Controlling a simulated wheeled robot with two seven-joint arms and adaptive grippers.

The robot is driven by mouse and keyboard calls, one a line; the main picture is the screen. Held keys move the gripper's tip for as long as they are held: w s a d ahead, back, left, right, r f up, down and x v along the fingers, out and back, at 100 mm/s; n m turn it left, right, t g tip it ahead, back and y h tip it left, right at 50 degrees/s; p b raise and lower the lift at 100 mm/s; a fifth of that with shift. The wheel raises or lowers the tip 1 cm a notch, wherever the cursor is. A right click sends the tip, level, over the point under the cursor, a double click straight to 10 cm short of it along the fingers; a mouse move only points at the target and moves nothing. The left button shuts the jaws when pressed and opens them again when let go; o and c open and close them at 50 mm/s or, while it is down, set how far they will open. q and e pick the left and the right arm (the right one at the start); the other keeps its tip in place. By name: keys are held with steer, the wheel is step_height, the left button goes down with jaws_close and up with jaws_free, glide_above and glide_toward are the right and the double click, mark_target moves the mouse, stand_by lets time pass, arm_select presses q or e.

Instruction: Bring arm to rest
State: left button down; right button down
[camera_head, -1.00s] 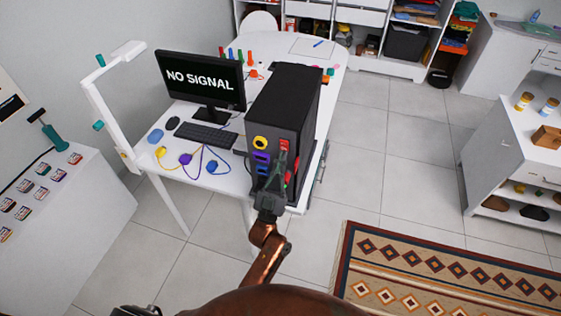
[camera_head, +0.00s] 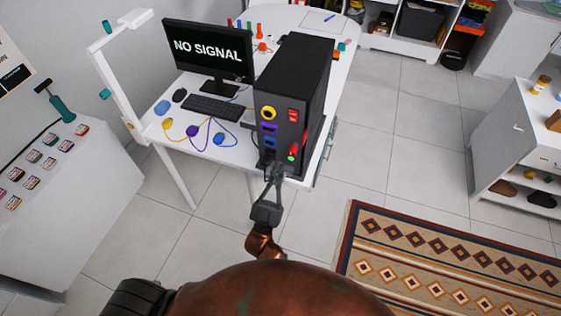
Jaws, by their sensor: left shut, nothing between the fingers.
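My left gripper (camera_head: 274,172) is in the middle of the head view, in front of the lower front face of a black computer tower (camera_head: 291,75). Its fingers are shut and hold nothing. In the picture the fingertips overlap the tower's lower front edge; I cannot tell whether they touch it. The tower's front shows a red switch (camera_head: 292,115), a yellow round port (camera_head: 268,113), blue and purple ports and a small green light (camera_head: 291,158). The monitor (camera_head: 207,50) reads "NO SIGNAL". My right gripper is not in view.
The white desk (camera_head: 215,168) also holds a keyboard (camera_head: 214,108), a mouse and coloured cables (camera_head: 192,130). A white side table (camera_head: 75,200) stands at left and a shelf unit (camera_head: 515,140) at right. A patterned rug (camera_head: 440,262) lies lower right. Tiled floor between is clear.

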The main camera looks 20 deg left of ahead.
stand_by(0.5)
arm_select(q)
step_height(320, 180, down, 38)
steer(key=m+g+h+b, duration=0.1)
steer(key=m+g+h, duration=0.15)
steer(key=g, duration=0.75)
steer(key=s+a+f+g+y, duration=0.1)
steer(key=s+a+f+g, duration=0.2)
steer(key=s+f, duration=0.5)
steer(key=s+a+f+g+y, duration=0.1)
steer(key=s+a+f+g, duration=0.3)
steer(key=f, duration=0.8)
steer(key=s+a+f+g, duration=0.2)
steer(key=s+f, duration=0.4)
steer(key=s, duration=0.5)
steer(key=s+a+f+n+g+y+b, duration=0.1)
steer(key=s+a+f+g, duration=0.2)
steer(key=s, duration=0.9)
steer(key=s+a+f+g, duration=0.3)
steer(key=s+a+f, duration=0.2)
steer(key=s+f, duration=0.3)
steer(key=s, duration=0.4)
steer(key=shift+f+y+b, duration=0.3)
steer(key=shift+f+y, duration=0.05)
steer(key=shift+n, duration=0.25)
